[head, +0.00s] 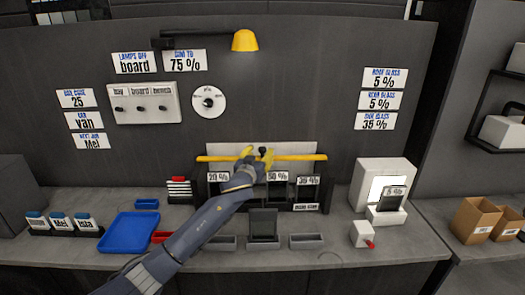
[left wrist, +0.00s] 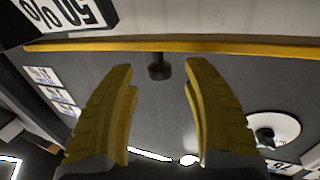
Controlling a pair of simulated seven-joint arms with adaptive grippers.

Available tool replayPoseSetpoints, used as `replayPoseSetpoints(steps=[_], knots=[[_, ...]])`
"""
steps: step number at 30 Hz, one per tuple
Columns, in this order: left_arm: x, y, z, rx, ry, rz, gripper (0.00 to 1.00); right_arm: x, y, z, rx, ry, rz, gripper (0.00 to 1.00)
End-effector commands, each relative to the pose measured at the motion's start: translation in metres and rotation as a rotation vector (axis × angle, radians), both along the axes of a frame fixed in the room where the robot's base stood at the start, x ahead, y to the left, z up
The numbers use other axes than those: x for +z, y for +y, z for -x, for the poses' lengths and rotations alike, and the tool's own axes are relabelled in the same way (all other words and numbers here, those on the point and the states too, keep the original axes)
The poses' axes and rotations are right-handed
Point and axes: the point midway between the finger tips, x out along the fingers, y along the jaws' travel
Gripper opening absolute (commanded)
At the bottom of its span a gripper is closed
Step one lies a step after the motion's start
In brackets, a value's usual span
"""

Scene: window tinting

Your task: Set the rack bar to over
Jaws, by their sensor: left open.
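The rack bar (head: 305,157) is a long yellow bar lying level across the top front of the rack, above its percent labels. A small dark knob (head: 264,151) shows at the bar's middle. In the left wrist view the bar (left wrist: 230,47) crosses the top, and the knob (left wrist: 158,68) hangs from it. My left gripper (head: 257,158) is at the middle of the bar, with its yellow fingers apart. In the left wrist view the knob appears between the open fingers (left wrist: 157,70), and I see no finger touching it. My right gripper is not in view.
The rack (head: 305,195) has dark slots below the bar. A blue tray (head: 128,232) lies at left, and several small grey trays (head: 308,241) line the front. A white device (head: 383,175) stands at right. A yellow lamp (head: 245,40) hangs above.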

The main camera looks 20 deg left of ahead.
Motion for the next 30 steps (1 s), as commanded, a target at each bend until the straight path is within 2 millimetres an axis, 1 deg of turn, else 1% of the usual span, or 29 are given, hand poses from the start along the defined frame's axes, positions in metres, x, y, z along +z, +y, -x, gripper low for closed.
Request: replayPoseSetpoints(steps=[1,3,9,15,23,24,30], knots=[[0.001,0.001,-0.007,0.002,0.000,-0.001,0.49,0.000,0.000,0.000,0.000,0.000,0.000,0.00],[0.001,0.000,-0.014,0.001,0.000,0.000,0.49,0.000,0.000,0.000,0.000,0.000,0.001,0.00],[0.001,0.000,-0.029,0.001,-0.001,0.000,0.49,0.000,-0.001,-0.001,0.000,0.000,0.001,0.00],[0.000,0.000,-0.034,0.001,0.001,0.000,0.49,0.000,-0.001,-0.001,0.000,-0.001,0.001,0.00],[0.000,0.000,-0.034,0.000,0.000,0.000,0.49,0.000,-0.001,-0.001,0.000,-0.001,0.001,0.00],[0.000,0.000,-0.034,0.000,0.000,0.000,0.52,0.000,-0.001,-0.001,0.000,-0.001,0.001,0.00],[0.000,0.000,-0.034,0.000,0.000,0.000,0.28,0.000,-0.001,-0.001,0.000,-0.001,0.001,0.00]])
